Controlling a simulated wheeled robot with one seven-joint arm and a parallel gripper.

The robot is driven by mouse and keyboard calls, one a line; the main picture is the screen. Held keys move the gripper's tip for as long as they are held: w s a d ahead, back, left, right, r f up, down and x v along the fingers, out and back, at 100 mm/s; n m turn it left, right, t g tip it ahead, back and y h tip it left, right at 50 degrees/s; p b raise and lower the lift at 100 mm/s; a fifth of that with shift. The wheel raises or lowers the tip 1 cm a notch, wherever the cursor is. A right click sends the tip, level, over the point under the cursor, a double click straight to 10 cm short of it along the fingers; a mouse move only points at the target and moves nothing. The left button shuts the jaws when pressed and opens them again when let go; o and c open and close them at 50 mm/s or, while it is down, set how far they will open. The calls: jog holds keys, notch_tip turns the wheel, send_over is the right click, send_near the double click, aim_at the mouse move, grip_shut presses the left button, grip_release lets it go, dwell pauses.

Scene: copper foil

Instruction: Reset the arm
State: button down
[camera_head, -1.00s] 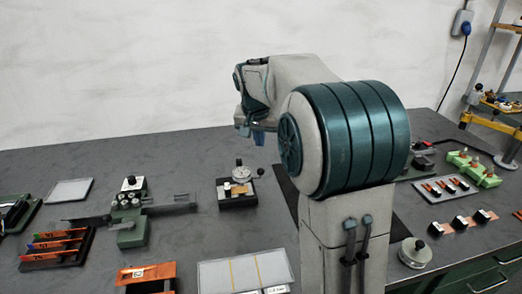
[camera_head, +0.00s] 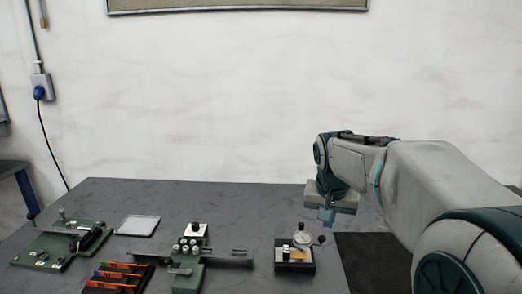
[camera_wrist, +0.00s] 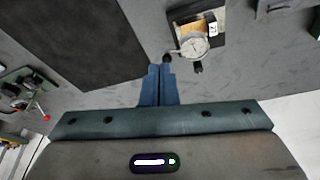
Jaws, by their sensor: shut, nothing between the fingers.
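My gripper (camera_head: 326,217) is at the end of my arm, on the right side of the head view. It hangs in the air above the back part of the dark grey table (camera_head: 225,218), pointing down. In the wrist view its two blue fingers (camera_wrist: 159,72) are pressed together with nothing between them. The fingertips appear close to a small dial gauge device (camera_wrist: 193,46) in that view, but they are above the table and apart from it. In the head view the dial gauge device (camera_head: 295,254) stands on the table, left of and below my gripper.
A green fixture with knobs (camera_head: 190,258), a rack with orange pieces (camera_head: 117,277), a pale flat plate (camera_head: 138,225) and a green machine (camera_head: 60,246) stand to the left. A dark mat (camera_head: 372,262) lies under my arm. The wall is behind the table.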

jog(key=s+a+f+n+p, duration=0.1)
jog(key=s+f+n, duration=0.1)
jog(key=s, duration=0.8)
jog(key=s+a+f+n+y+p, duration=0.1)
jog(key=s+a+f+p, duration=0.1)
jog(key=s, duration=0.8)
jog(key=shift+s+a+f+n+g, duration=0.15)
jog(key=shift+f+n+g, duration=0.2)
jog(key=shift+f, duration=0.45)
